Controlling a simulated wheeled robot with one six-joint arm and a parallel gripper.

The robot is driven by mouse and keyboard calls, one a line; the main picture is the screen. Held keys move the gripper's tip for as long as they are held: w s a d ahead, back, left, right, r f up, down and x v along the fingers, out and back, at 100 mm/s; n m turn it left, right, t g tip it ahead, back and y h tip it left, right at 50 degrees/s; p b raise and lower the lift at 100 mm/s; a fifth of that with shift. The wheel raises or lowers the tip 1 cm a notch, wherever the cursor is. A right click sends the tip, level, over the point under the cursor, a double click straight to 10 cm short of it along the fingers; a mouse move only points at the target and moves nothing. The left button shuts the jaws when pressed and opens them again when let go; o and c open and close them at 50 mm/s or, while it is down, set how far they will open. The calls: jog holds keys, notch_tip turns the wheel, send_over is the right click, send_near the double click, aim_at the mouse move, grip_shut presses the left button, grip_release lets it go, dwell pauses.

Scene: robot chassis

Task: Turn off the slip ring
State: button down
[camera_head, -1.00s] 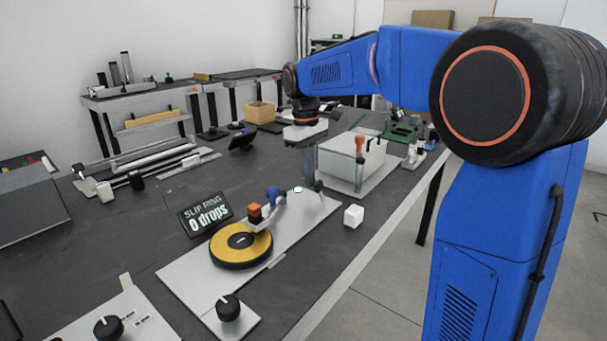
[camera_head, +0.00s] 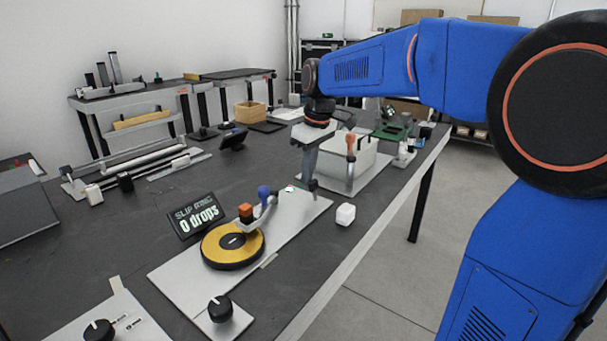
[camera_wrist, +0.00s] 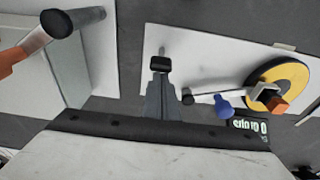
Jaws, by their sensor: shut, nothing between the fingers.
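The slip ring is a yellow disc (camera_head: 233,245) on a black base, mounted on a white plate (camera_head: 285,222). An orange block (camera_head: 246,211) sits over its rim on a small arm, with a blue knob (camera_head: 264,192) behind. A display (camera_head: 196,216) reads "SLIP RING 0 drops". My gripper (camera_head: 310,182) points down at the plate's far end.
A white box (camera_head: 347,152) with an orange-topped post (camera_head: 351,150) stands close to the right of my gripper. A white cube (camera_head: 345,214) lies beside the plate. Another black knob (camera_head: 99,330) is at the bottom left.

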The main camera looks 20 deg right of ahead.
aim_at(315, 185)
jog(key=shift+s+d+r+t+y, duration=0.1)
jog(key=shift+s+d+t+y, duration=0.3)
jog(key=shift+s+t, duration=0.2)
jog(key=shift+s+d+r+t+y, duration=0.1)
jog(key=shift+s+d+t+y, duration=0.2)
jog(key=shift+s+t+y, duration=0.25)
jog(key=shift+w, duration=0.15)
jog(key=shift+r, duration=0.1)
jog(key=shift+r, duration=0.7)
jog(key=shift+w+a+r, duration=0.1)
jog(key=shift+w+a, duration=0.05)
jog(key=shift+w, duration=0.05)
jog(key=v, duration=0.9)
jog(key=shift+r, duration=0.25)
jog(key=shift+a, duration=0.1)
